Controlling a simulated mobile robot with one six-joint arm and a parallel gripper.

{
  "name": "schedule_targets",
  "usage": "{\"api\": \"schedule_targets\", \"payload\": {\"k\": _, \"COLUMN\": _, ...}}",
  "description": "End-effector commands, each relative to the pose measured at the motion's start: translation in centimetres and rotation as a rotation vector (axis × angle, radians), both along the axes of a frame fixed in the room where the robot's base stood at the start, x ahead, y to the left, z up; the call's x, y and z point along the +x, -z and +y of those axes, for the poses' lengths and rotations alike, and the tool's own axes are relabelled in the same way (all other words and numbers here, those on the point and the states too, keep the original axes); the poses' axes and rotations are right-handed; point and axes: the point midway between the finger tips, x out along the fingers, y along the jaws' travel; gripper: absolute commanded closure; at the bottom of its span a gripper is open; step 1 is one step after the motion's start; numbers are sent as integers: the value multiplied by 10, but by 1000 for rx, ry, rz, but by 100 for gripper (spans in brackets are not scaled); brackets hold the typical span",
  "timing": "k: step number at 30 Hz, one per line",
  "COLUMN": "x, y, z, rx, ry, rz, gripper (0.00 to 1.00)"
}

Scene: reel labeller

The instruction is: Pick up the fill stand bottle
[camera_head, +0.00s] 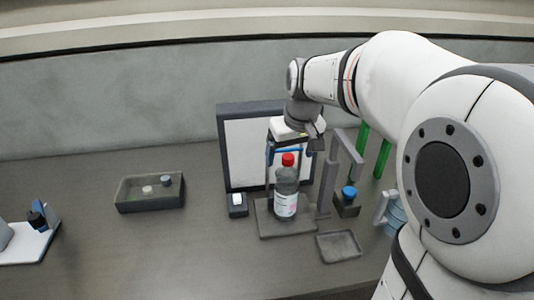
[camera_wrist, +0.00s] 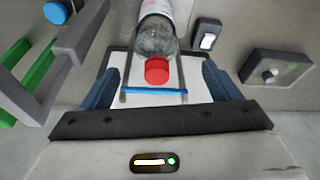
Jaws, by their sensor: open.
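The fill stand bottle (camera_head: 286,200) is clear with a red cap and a white and pink label. It stands upright on a grey base plate (camera_head: 265,222) beside a grey post with an overhanging arm (camera_head: 347,153). My gripper (camera_head: 288,155) is open, above and behind the bottle, with its fingers pointing down. In the wrist view the bottle (camera_wrist: 155,40) is at the top centre, and its red cap lies between the spread fingers (camera_wrist: 160,78) in the picture. I see no contact; the exact gap is unclear.
A dark-framed white panel (camera_head: 243,150) stands close behind. A blue-capped item (camera_head: 349,193) is right of the post, with green uprights (camera_head: 382,158) behind. A shallow tray (camera_head: 339,246) lies front right, and a bin with small caps (camera_head: 150,203) at left.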

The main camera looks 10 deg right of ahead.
Motion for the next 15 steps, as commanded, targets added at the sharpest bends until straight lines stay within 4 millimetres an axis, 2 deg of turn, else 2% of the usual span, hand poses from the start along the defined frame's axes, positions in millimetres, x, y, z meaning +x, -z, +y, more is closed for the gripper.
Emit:
{"api": "schedule_targets", "payload": {"k": 3, "x": 13, "y": 3, "z": 0, "rx": 0, "ry": -11, "rz": -1, "gripper": 17}}
{"api": "schedule_targets", "payload": {"k": 11, "x": 20, "y": 31, "z": 0, "rx": 0, "ry": -10, "rz": -1, "gripper": 17}}
{"api": "schedule_targets", "payload": {"k": 15, "x": 23, "y": 52, "z": -1, "rx": 0, "ry": -9, "rz": 1, "gripper": 17}}
